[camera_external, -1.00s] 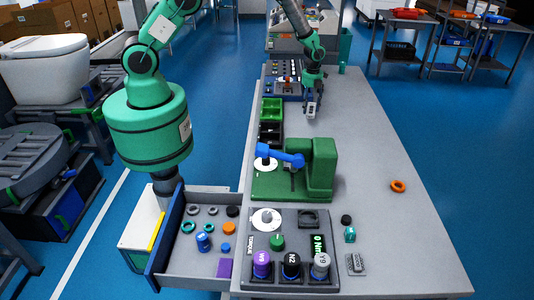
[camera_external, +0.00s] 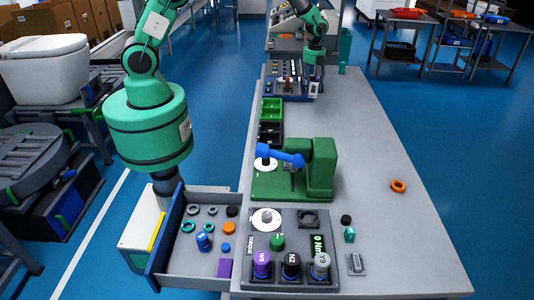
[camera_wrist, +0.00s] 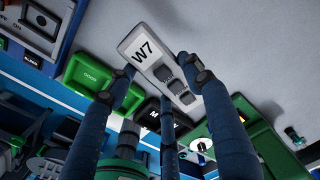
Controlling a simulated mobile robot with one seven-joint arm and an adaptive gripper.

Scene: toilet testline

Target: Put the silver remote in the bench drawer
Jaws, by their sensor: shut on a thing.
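My gripper (camera_external: 314,82) is over the far part of the bench (camera_external: 385,235), with dark fingers pointing down. It is shut on the silver remote (camera_external: 314,90), which looks small there. In the wrist view the remote (camera_wrist: 160,62) is a light grey bar with a "W7" label and dark grey buttons, held between the fingertips (camera_wrist: 153,78). The bench drawer (camera_external: 166,235) is open at the near left. It holds several rings, a blue cylinder, orange pieces and a purple block, with bare floor between them.
Green and black bins (camera_external: 271,110) line the bench's left edge. A green fixture with a blue arm (camera_external: 320,165) stands between my gripper and the drawer. A torque panel (camera_external: 255,285) with several knobs sits beside the drawer. An orange ring (camera_external: 398,186) lies at the right.

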